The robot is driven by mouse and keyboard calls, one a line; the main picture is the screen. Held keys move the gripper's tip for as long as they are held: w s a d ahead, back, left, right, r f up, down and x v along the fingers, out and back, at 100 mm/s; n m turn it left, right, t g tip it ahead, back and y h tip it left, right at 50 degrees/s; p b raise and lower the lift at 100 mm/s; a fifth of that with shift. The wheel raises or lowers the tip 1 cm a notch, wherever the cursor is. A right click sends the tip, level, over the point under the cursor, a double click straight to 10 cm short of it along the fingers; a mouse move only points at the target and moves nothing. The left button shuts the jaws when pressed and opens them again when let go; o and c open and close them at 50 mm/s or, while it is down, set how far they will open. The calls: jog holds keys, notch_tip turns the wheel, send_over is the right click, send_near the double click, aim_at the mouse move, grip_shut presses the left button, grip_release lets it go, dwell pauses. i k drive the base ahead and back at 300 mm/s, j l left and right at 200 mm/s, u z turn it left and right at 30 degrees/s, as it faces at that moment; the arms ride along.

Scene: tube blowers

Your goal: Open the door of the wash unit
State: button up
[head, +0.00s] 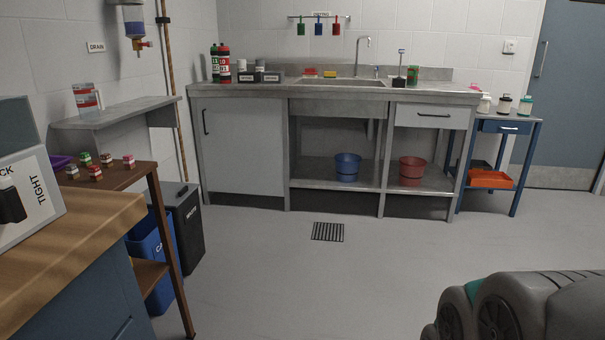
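The wash unit (335,86) is a long grey counter with a sink and a tall tap against the back wall. Its door (243,147) is a flat light grey panel on the left side of the unit. It looks shut, flush with the front. A dark vertical handle (205,122) sits near the door's upper left edge. My gripper is not in view. Grey rounded parts, which look like my arm, show at the bottom right, far from the door.
A black bin (188,225) and a blue bin (148,262) stand left of the door. A wooden-topped bench (75,240) is at the front left. The floor (300,280) before the unit is clear around a drain grate (328,232). A blue trolley (502,128) stands right.

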aim_at(241, 139)
jog(key=i+u, duration=0.1)
jog(key=i, duration=0.6)
jog(key=i+l+u, duration=0.1)
jog(key=i, duration=0.55)
jog(key=i+l+u, duration=0.1)
jog(key=i, duration=0.6)
jog(key=i+j+z, duration=0.3)
jog(key=i+j, duration=0.2)
jog(key=i, duration=0.25)
jog(key=i+j+z, duration=0.3)
jog(key=i+j, duration=0.4)
jog(key=j, duration=0.3)
jog(key=i+j, duration=0.1)
jog(key=j, duration=0.35)
jog(key=i+j, duration=0.1)
jog(key=j, duration=0.3)
jog(key=i+j+z, duration=0.1)
jog(key=j, duration=0.35)
